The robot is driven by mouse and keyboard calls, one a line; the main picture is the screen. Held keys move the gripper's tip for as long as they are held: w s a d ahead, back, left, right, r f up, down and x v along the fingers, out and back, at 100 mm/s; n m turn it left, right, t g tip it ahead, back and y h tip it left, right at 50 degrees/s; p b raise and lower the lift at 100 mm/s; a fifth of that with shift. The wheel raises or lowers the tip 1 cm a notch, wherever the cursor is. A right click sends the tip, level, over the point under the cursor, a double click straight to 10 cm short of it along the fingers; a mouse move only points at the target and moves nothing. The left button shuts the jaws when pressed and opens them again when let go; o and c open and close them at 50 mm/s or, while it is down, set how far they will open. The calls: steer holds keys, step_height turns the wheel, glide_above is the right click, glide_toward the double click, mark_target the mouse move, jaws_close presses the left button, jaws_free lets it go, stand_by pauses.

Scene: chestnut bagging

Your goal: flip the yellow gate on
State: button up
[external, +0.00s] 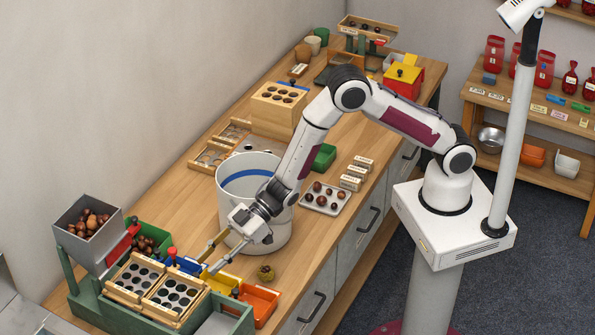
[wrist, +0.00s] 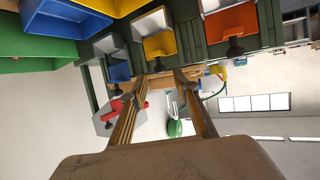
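The yellow gate (wrist: 160,45) is a yellow flap with a dark knob on the green sorting machine, between a blue flap (wrist: 119,72) and an orange flap (wrist: 231,22) in the wrist view. In the external view a yellow part (external: 221,283) shows on the machine's front, between blue and orange parts. My gripper (external: 208,265) is open and empty, just above and beside that yellow part. In the wrist view my gripper's (wrist: 162,80) two fingers stand apart, tips near the yellow gate. I cannot tell whether they touch it.
The machine carries a grey hopper (external: 88,232) of chestnuts, a red handle (external: 120,247) and wooden trays with round holes (external: 172,296). A white bucket (external: 228,200) stands close behind my gripper. A small brownish round thing (external: 265,273) lies on the wooden bench (external: 305,240).

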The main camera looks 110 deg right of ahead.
steer(key=shift+x, duration=1.7)
jaws_close()
